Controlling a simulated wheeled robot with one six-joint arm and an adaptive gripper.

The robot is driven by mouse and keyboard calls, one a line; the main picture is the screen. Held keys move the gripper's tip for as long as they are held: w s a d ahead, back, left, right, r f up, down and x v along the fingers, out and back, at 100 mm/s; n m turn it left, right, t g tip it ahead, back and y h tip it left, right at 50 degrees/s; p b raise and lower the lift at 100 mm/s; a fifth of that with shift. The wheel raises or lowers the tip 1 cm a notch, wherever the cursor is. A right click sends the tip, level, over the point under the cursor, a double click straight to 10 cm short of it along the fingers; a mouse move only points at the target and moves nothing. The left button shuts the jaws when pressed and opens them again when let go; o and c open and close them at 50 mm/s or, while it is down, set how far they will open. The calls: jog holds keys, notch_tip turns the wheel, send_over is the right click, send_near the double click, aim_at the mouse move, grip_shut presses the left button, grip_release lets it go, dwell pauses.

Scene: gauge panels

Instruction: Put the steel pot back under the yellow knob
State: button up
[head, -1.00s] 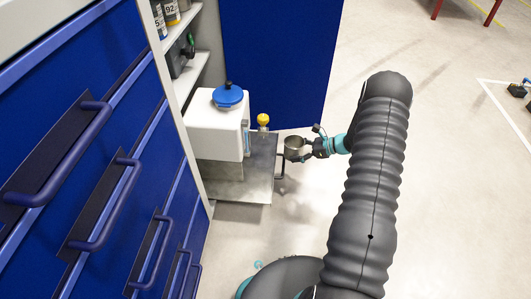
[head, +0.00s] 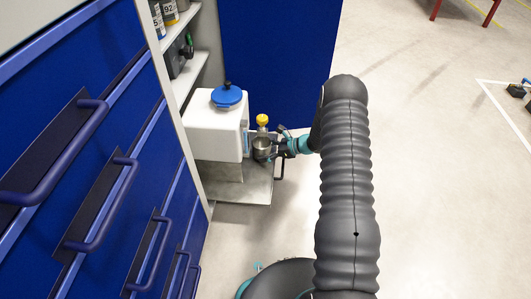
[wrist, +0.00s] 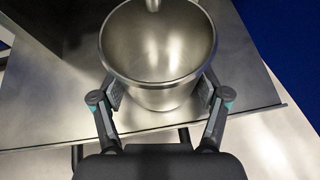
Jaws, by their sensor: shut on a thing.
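The steel pot (head: 262,147) is held in my gripper (head: 272,147), close to the yellow knob (head: 262,119) in the head view. In the wrist view the pot (wrist: 158,50) is upright and looks empty, with both fingers of my gripper (wrist: 160,100) shut against its sides. A metal spout end (wrist: 153,4) shows over the pot's far rim. The yellow knob sits on the front of a white tank (head: 215,128) with a blue lid (head: 227,95). I cannot tell whether the pot touches the steel shelf (head: 240,190) below it.
The pulled-out shelf has a dark handle (head: 281,168) on its right edge, near my gripper. Blue drawers (head: 60,120) with bar handles stand at left. A blue panel (head: 275,60) stands behind. The floor (head: 430,150) at right is clear nearby.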

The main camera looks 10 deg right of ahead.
jog(key=shift+f, duration=0.35)
jog(key=o, duration=1.7)
jog(key=shift+o, duration=0.2)
jog(key=shift+r, duration=0.1)
